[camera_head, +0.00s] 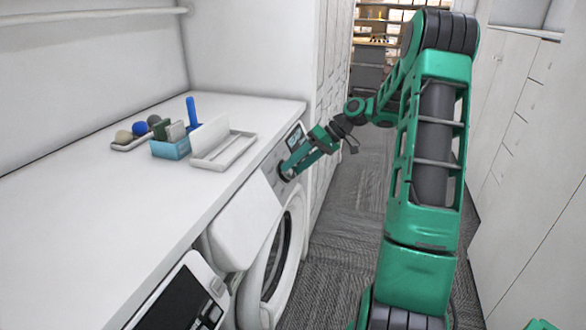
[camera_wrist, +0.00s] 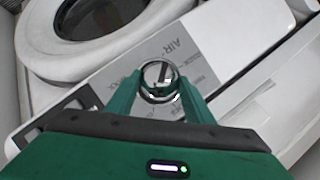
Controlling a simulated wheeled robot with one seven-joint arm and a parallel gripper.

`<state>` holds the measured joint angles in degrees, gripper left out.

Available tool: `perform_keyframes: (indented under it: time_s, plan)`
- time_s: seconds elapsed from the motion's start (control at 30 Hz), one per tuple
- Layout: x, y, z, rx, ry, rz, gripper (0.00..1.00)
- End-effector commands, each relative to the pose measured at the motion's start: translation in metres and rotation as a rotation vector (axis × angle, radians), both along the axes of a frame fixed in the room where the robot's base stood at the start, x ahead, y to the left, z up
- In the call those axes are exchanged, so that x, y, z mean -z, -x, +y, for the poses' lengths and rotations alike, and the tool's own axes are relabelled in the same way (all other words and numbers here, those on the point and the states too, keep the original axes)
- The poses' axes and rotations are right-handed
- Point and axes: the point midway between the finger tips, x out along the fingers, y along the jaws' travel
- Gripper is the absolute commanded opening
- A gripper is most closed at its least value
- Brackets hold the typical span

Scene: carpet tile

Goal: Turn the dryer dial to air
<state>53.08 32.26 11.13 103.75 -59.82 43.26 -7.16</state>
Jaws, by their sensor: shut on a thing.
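The dryer (camera_head: 278,255) stands under the white counter, with its round door facing the aisle. Its control panel (camera_wrist: 200,45) carries printed words around the dial, and "AIR" is readable beside it. The dial (camera_wrist: 158,76) is a round silver knob with a dark pointer bar across it. My gripper (camera_wrist: 155,95) has its two green fingers on either side of the dial, shut on it. In the head view my gripper (camera_head: 285,172) reaches to the panel's upper part, and its fingers hide most of the dial there. The pointer's exact setting is hard to read.
On the counter (camera_head: 110,210) stand a white tray (camera_head: 225,150), a blue box (camera_head: 170,149) and a small tray with several balls (camera_head: 139,128). A second machine (camera_head: 185,300) is at the near left. White cabinets (camera_head: 530,120) line the right. Carpet (camera_head: 345,220) lies open between.

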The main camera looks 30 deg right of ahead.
Motion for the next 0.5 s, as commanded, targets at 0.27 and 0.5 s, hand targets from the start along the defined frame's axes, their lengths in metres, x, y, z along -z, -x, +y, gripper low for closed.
perform_keyframes:
  time_s: [0.27, 0.5]
  plan:
    - [0.0023, 0.0022, -0.0009, -0.038, 0.065, -0.042, 0.25]
    - [0.0020, 0.0022, -0.0010, -0.048, 0.080, -0.054, 0.25]
